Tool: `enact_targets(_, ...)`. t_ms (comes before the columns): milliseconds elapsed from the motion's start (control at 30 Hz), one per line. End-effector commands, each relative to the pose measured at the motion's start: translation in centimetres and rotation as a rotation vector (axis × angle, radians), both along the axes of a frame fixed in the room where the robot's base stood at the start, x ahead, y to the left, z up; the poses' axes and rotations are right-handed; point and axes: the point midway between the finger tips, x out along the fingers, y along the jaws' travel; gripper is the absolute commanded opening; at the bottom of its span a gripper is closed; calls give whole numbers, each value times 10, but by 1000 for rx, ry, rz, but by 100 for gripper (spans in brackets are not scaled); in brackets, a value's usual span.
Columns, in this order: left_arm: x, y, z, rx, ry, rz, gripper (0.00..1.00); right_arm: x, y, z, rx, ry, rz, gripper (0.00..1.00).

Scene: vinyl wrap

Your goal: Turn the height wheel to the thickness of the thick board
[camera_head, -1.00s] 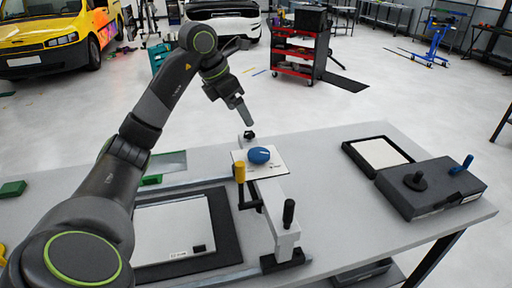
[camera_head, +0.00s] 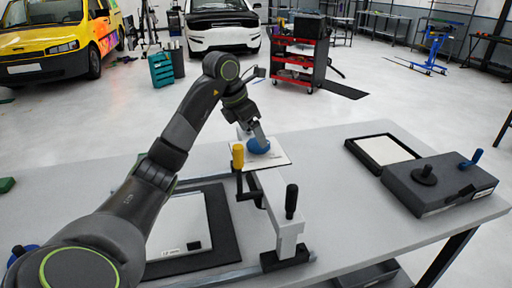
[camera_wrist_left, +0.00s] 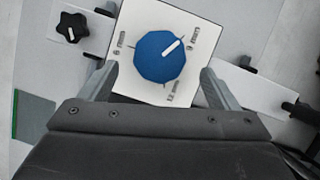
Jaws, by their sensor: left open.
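The blue height wheel (camera_wrist_left: 160,56) sits on a white plate (camera_wrist_left: 128,80) with marks that look like 6, 9 and 12 mm. Its white pointer line points up and right, roughly toward the 9 mm mark. In the head view the wheel (camera_head: 258,146) is partly hidden by my left gripper (camera_head: 258,132). In the wrist view my left gripper (camera_wrist_left: 159,70) is open, one finger on each side of the wheel, with gaps to it. My right gripper is not in view.
A yellow-topped handle (camera_head: 238,157) and a black handle (camera_head: 291,202) stand close to the wheel. A black knob (camera_wrist_left: 71,27) is beside the plate. A tray (camera_head: 354,151) with a white sheet and a dark box (camera_head: 440,190) are at right. The table's front right is clear.

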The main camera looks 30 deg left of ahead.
Motion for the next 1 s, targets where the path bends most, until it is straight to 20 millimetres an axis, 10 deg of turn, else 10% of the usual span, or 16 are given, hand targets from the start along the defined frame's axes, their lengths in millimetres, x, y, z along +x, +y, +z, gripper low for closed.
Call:
enact_targets(633, 14, -7, -36, 1, -1, -1, 83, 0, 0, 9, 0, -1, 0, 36)
enact_targets(1000, 14, -7, -36, 1, -1, -1, 38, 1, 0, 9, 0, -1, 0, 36)
